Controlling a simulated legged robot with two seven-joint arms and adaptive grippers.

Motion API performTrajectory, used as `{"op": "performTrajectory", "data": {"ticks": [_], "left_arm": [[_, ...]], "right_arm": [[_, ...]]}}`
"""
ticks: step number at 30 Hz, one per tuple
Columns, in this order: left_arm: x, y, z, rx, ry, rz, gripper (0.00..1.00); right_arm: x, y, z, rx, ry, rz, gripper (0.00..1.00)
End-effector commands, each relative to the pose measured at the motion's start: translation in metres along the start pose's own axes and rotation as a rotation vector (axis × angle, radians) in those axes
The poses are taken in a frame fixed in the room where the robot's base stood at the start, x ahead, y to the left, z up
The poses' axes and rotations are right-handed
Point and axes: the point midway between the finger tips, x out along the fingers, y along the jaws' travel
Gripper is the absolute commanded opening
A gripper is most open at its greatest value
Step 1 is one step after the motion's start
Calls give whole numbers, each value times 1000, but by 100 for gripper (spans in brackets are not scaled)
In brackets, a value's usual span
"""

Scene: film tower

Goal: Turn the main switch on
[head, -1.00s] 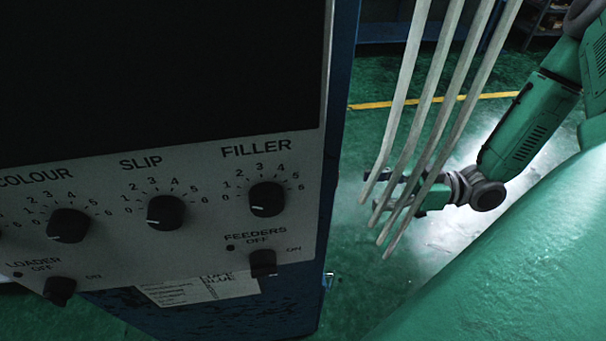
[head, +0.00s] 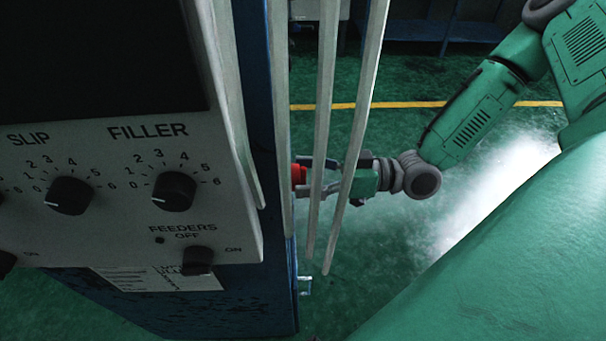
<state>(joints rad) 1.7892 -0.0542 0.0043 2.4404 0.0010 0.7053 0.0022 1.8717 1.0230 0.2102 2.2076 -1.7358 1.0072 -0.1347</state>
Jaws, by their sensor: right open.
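A red part (head: 299,175), which looks like the main switch, shows at the right side of the blue cabinet (head: 262,120). Grey bars in front hide some of it. My right gripper (head: 308,177) is open behind the bars, pointing left with its fingertips at the red part. The red part appears to sit between the fingers; I cannot tell whether they touch it, nor which way the switch is set. My left gripper is not in view.
Several pale bars (head: 322,120) stand between my head and the right gripper. The control panel (head: 120,215) with FILLER (head: 175,190) and SLIP (head: 69,195) knobs and the FEEDERS switch (head: 198,260) fills the left. Green floor (head: 400,280) lies open below right.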

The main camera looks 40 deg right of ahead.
Motion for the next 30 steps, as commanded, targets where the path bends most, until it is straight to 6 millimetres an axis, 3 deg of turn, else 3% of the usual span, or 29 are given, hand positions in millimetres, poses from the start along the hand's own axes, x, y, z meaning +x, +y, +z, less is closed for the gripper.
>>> {"op": "performTrajectory", "data": {"ticks": [9, 13, 14, 30], "left_arm": [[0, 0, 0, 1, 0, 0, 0], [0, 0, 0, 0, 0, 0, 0], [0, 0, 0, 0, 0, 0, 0], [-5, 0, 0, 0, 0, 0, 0]], "right_arm": [[6, -1, -1, 0, -3, 0, 62], [5, -1, -1, 0, -2, 0, 17], [5, -1, -1, 0, -2, 0, 13], [4, 1, -2, 126, -4, 1, 13]]}}
